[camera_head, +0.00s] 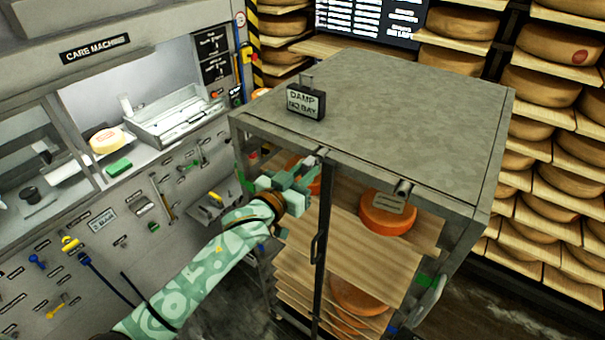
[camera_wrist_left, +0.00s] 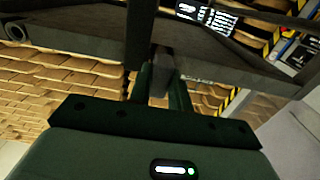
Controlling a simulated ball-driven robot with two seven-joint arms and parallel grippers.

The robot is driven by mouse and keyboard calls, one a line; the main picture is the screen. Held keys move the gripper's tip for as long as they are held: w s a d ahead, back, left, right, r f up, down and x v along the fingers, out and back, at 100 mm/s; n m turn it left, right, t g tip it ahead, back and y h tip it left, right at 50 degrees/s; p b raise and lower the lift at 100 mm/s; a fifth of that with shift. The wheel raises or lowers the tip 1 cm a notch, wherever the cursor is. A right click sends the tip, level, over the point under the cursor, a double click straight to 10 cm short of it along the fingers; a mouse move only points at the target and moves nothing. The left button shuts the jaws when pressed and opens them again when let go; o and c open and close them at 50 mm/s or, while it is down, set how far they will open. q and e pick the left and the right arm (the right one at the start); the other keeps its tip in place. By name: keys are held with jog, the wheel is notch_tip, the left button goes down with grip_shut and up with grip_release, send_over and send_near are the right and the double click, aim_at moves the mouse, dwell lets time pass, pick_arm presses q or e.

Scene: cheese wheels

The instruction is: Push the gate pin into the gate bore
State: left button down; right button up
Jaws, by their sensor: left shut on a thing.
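My left gripper (camera_head: 302,172) is at the upper front edge of a grey cart, next to the dark upright post of its gate (camera_head: 322,225). It is shut on a small grey metal piece, apparently the gate pin (camera_head: 312,159). In the left wrist view, a grey block, apparently the same pin (camera_wrist_left: 160,80), sits between the fingers (camera_wrist_left: 162,95), close to the cart's top rail. The pin's tip and the gate bore are hidden or too small to make out; I cannot tell whether the pin is in the bore. My right gripper is not in view.
The cart's grey top (camera_head: 410,110) carries a "DAMP NO BAY" sign (camera_head: 306,101). Orange cheese wheels (camera_head: 388,212) lie on wooden boards inside. A short metal cylinder (camera_head: 403,187) sits on the front rail. A tool wall stands left; cheese racks (camera_head: 555,140) stand right.

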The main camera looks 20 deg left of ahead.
pick_arm(q)
jog(key=shift+w+d, duration=0.15)
jog(key=shift+w, duration=0.3)
jog(key=c, duration=1.2)
grip_release()
jog(key=b+v, duration=0.3)
jog(key=v, duration=1.3)
jog(key=shift+s, duration=0.15)
